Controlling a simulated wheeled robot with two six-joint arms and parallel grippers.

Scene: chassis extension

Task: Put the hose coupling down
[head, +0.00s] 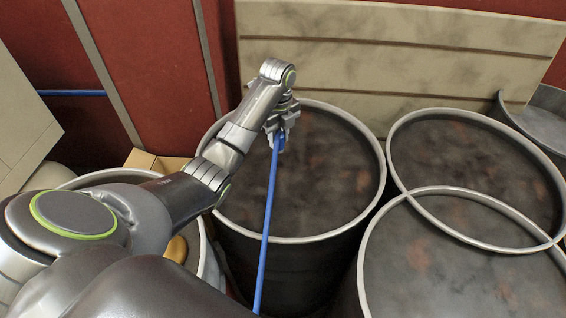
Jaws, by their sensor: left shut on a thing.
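My left gripper (281,138) points down over the far left part of a dark drum (335,165) in the middle of the head view. It is shut on the hose coupling (278,142), of which only a small blue and grey part shows between the fingers. A blue hose (267,225) runs from there down to the bottom edge of the picture, across the drum's near rim. I cannot tell whether the coupling touches the drum top. My right gripper is not in view.
Two more dark drums (470,165) (450,270) with pale rims stand at the right. A pale wooden board (400,45) stands behind the drums. A cardboard box (142,160) and another drum are partly hidden behind my left arm. The middle drum's top is otherwise bare.

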